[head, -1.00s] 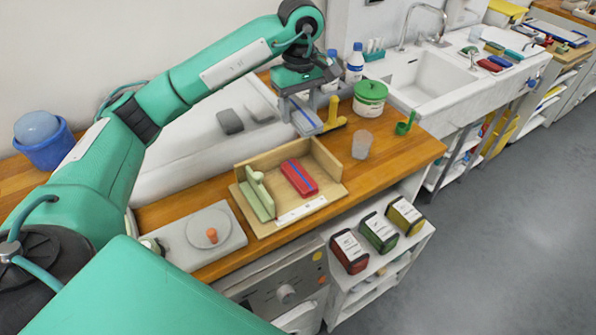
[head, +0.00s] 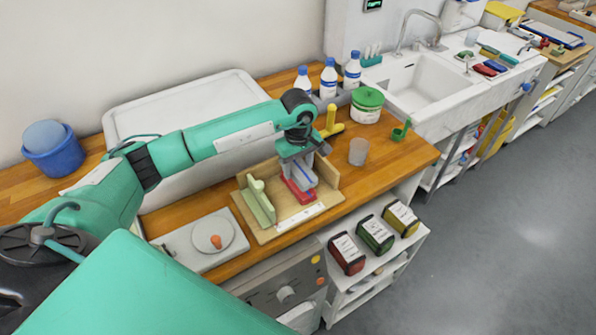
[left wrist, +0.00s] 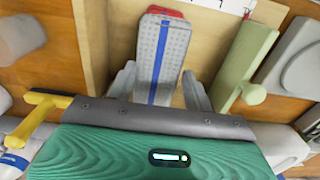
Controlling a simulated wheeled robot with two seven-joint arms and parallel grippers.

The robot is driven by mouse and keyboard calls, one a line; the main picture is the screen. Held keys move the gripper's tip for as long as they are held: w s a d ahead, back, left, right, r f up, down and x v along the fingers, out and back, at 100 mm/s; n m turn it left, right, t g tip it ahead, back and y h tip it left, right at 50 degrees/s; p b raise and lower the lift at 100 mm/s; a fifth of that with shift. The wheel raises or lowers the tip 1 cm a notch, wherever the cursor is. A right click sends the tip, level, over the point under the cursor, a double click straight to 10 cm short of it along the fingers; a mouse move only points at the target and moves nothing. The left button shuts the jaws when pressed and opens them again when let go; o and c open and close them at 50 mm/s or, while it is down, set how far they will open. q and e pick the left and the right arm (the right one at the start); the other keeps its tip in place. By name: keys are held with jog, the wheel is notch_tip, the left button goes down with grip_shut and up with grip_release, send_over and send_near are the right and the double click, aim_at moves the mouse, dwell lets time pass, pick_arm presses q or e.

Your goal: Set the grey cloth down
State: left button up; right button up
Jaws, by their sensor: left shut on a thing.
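My left gripper (head: 301,182) is shut on a grey cloth with a blue stripe, which shows clearly between the fingers in the left wrist view (left wrist: 161,50). The grey cloth is over a red cloth (head: 293,194) in the open-sided wooden tray (head: 263,232). A red end also shows past the grey cloth in the left wrist view (left wrist: 166,11). I cannot tell whether the grey cloth touches the red one. My right gripper is not in view.
A pale green block with a knob (head: 260,202) stands at the tray's left side. A large white tray (head: 190,98) lies behind my arm.

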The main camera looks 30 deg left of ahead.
aim_at(298, 168)
pick_arm(q)
notch_tip(298, 168, down, 4)
jog(key=shift+r+p, duration=0.25)
jog(key=shift+p, duration=0.25)
jog(key=shift+f, duration=0.1)
jog(key=shift+f, duration=0.1)
jog(key=o, duration=1)
jog(key=shift+c, duration=0.2)
